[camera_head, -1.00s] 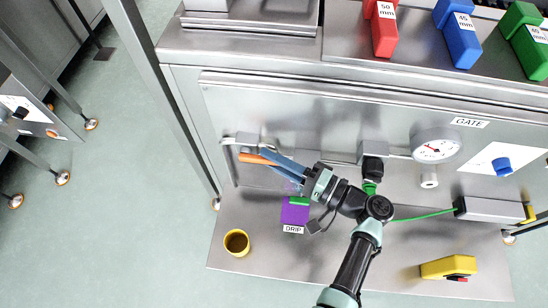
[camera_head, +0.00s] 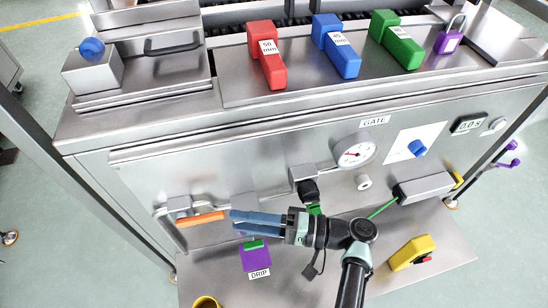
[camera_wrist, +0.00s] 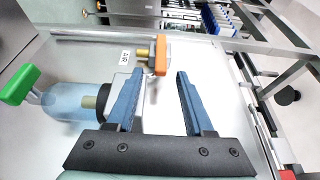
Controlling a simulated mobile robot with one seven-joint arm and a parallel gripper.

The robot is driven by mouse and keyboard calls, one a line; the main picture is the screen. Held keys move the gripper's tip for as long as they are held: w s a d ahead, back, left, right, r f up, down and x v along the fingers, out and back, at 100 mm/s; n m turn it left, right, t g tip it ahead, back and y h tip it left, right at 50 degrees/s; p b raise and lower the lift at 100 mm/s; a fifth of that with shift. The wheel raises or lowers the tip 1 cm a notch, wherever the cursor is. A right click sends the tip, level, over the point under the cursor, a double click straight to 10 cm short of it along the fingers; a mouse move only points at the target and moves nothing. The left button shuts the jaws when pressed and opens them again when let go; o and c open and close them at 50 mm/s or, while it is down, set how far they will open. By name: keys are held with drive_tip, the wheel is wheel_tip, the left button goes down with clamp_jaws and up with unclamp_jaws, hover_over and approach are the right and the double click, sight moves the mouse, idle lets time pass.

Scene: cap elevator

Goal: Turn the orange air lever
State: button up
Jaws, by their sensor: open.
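The orange air lever (camera_head: 201,219) sticks out sideways from a small valve on the left of the machine's front panel. In the wrist view the orange lever (camera_wrist: 160,56) stands ahead of my fingers, on a brass fitting beside an "AIR" label. My gripper (camera_head: 234,222) has blue fingers and is to the right of the lever, pointing left at its free end. In the wrist view my gripper (camera_wrist: 155,75) is open, with nothing between its fingers. The lever shows beyond the fingertips, in line with the gap between them.
A clear bowl with a green lever (camera_wrist: 20,84) is left of my fingers in the wrist view. Below my gripper is a purple DRIP block (camera_head: 255,260). A pressure gauge (camera_head: 355,152) and a black connector (camera_head: 308,190) are to the right. A yellow cup (camera_head: 206,302) is at the lower left.

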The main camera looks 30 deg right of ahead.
drive_tip(key=v, duration=0.6)
drive_tip(key=shift+s, duration=0.1)
idle(0.3)
